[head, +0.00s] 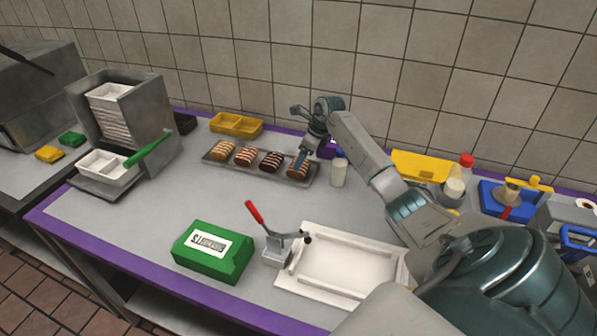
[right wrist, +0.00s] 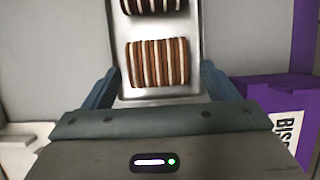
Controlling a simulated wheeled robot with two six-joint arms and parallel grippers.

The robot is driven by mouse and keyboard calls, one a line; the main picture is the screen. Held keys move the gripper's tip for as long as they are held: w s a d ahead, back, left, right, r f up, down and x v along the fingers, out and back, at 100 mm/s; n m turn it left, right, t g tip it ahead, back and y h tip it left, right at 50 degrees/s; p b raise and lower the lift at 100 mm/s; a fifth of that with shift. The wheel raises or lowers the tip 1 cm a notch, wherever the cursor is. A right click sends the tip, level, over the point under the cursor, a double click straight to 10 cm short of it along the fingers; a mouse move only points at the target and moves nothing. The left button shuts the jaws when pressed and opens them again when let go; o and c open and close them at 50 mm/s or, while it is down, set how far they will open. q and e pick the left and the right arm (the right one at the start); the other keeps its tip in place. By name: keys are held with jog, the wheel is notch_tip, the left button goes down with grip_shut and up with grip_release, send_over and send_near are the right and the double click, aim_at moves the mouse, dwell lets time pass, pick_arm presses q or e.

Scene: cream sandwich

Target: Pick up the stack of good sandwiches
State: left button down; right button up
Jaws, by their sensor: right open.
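A grey metal tray (head: 234,168) at the back of the counter holds several sandwich stacks in a row. The leftmost stack (head: 222,150) is pale, the second (head: 245,155) is brown and white, and the third (head: 270,161) is dark with white stripes. The rightmost stack (head: 297,166) is brown and partly hidden by my right gripper (head: 304,136). In the right wrist view, a brown and cream striped stack (right wrist: 157,62) lies ahead of my open right gripper (right wrist: 158,74), between the lines of its fingers. A darker stack (right wrist: 152,5) is beyond it. My left gripper is out of view.
A purple box (right wrist: 265,93) stands close on the right in the wrist view. A white cup (head: 338,172) is right of the tray, and a yellow container (head: 236,125) is behind it. A green box (head: 213,252) and a white tray (head: 285,279) are in front.

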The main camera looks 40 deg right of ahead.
jog(key=f+b, duration=0.1)
jog(key=f, duration=0.3)
jog(key=shift+w+a+b, duration=0.15)
jog(key=shift+a+b, duration=0.25)
jog(key=shift+w+f, duration=0.25)
jog(key=shift+r, duration=0.1)
jog(key=c, duration=0.7)
jog(key=shift+c, duration=0.2)
